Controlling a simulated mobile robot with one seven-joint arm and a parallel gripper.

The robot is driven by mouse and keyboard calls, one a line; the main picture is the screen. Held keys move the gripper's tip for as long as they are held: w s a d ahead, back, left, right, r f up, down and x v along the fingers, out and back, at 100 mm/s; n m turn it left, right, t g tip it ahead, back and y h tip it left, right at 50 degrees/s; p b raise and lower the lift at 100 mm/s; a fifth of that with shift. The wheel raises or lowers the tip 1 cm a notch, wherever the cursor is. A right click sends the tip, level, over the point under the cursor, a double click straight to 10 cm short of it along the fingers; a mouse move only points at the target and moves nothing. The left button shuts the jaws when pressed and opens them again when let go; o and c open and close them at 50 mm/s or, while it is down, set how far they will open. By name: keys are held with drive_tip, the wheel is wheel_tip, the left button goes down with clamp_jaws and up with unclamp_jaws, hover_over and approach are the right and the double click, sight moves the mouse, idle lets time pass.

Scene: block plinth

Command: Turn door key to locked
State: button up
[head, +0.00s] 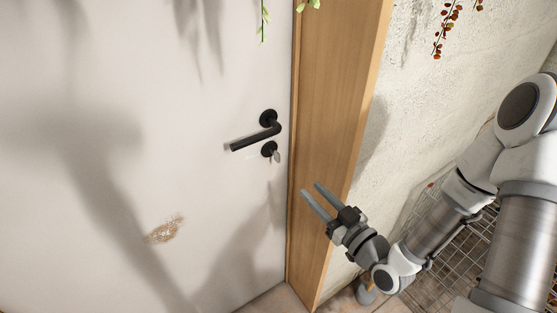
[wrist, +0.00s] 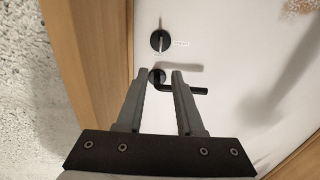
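The door key (head: 277,156) is a small grey key in a round black lock plate (head: 268,148) on the white door (head: 200,160), below the black lever handle (head: 256,137). In the wrist view, which looks turned over, the key (wrist: 161,41) and its plate are above the handle (wrist: 190,91). My gripper (head: 311,188) is open and empty, to the right of and below the key in the head view, apart from it. In the wrist view, the fingertips (wrist: 160,72) overlap the handle's round base, with the key beyond them.
A wooden door frame (head: 335,110) stands right of the door, close to my gripper. A rough pale wall (head: 420,100) and a wire rack (head: 455,265) are farther right. Hanging plants (head: 447,25) show at the top. The door has a brown worn patch (head: 165,230).

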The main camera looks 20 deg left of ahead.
sight(277, 162)
drive_tip(key=b+x, duration=0.9)
drive_tip(key=x, duration=0.7)
drive_tip(key=shift+a, duration=0.15)
clamp_jaws()
